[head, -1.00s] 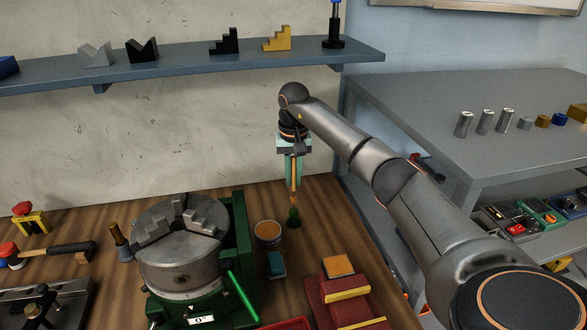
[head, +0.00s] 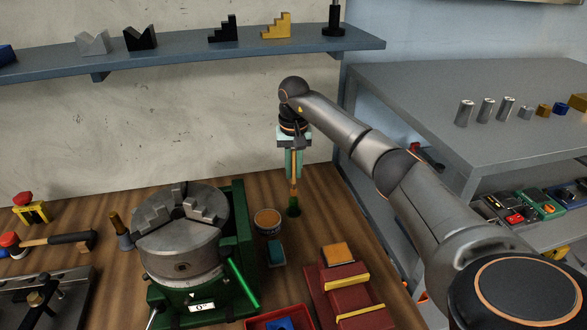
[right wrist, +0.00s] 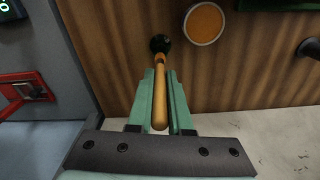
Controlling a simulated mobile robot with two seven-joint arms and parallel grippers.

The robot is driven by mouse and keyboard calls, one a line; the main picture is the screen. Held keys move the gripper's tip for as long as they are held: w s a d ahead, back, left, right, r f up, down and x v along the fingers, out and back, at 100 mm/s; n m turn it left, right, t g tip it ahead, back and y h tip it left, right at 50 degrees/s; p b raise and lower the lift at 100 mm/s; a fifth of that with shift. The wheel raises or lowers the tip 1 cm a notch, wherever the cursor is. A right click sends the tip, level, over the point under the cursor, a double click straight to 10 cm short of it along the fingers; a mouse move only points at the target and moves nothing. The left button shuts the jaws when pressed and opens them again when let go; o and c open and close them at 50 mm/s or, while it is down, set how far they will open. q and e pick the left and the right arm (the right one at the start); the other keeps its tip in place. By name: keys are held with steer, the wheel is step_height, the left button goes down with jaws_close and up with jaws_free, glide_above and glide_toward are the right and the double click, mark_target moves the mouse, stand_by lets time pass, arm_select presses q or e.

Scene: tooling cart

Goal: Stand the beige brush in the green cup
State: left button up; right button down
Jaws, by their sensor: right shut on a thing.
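My right gripper (head: 293,176) points down over the back of the wooden bench and is shut on the tan handle of the brush (head: 294,184). My left gripper is not in view.
A large chuck on a green base (head: 185,240) is further left. A red stepped block (head: 345,295) is at front right. A shelf (head: 180,62) runs behind.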

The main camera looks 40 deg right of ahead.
mark_target(293, 183)
steer(key=shift+f, duration=0.35)
stand_by(0.7)
steer(key=shift+f+b, duration=1.25)
steer(key=shift+f, duration=1.3)
stand_by(2.2)
steer(key=shift+c, duration=1.8)
jaws_free()
steer(key=shift+r, duration=0.1)
steer(key=shift+r+p, duration=1.25)
steer(key=shift+r, duration=1.65)
